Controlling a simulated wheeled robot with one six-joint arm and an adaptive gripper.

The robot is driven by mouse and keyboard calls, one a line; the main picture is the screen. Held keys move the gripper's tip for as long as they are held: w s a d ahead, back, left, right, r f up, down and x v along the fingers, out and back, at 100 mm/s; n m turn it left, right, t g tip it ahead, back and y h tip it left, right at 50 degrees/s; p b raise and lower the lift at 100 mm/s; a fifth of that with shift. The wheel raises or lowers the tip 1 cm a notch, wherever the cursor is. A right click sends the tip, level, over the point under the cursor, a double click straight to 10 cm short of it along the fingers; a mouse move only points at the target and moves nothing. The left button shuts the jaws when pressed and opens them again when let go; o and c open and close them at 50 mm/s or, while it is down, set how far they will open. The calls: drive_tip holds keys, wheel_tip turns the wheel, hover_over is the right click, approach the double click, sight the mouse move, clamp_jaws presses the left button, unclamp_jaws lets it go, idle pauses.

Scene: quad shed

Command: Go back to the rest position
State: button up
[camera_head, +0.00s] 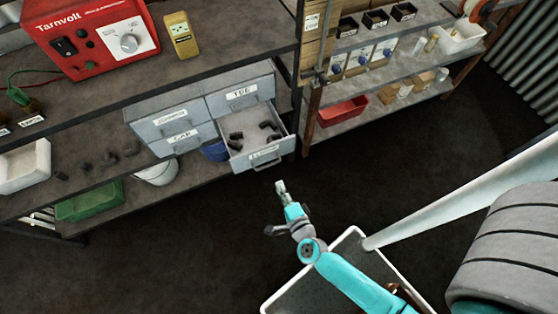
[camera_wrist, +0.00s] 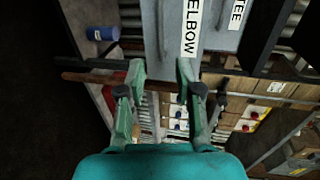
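My gripper (camera_head: 281,188) is in front of the pulled-out drawer, over the dark floor, with my teal arm reaching in from the lower right. In the wrist view my gripper (camera_wrist: 160,72) has its two fingers apart, with nothing held between them. The open drawer (camera_head: 265,158) holds several dark pipe fittings (camera_head: 270,128). Its front (camera_wrist: 170,30), labelled ELBOW, shows beyond the fingertips in the wrist view. The gripper looks apart from the drawer.
The grey drawer cabinet (camera_head: 205,103) stands under a bench carrying a red Tarnvolt unit (camera_head: 95,38) and a yellow meter (camera_head: 180,35). Shelves (camera_head: 390,70) stand at the upper right. A white-rimmed tray (camera_head: 280,295) is below my arm. Dark floor (camera_head: 180,250) is clear at lower left.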

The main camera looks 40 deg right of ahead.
drive_tip(key=s+a+r+n+y, duration=0.1)
drive_tip(key=s+r+n+y, duration=0.1)
drive_tip(key=s+r+n, duration=0.8)
drive_tip(key=s+a+r+n+y, duration=0.2)
drive_tip(key=s+r+n, duration=0.9)
drive_tip(key=r, duration=0.5)
drive_tip(key=shift+s+a+r, duration=0.25)
drive_tip(key=shift+s+a, duration=0.05)
drive_tip(key=shift+s, duration=0.35)
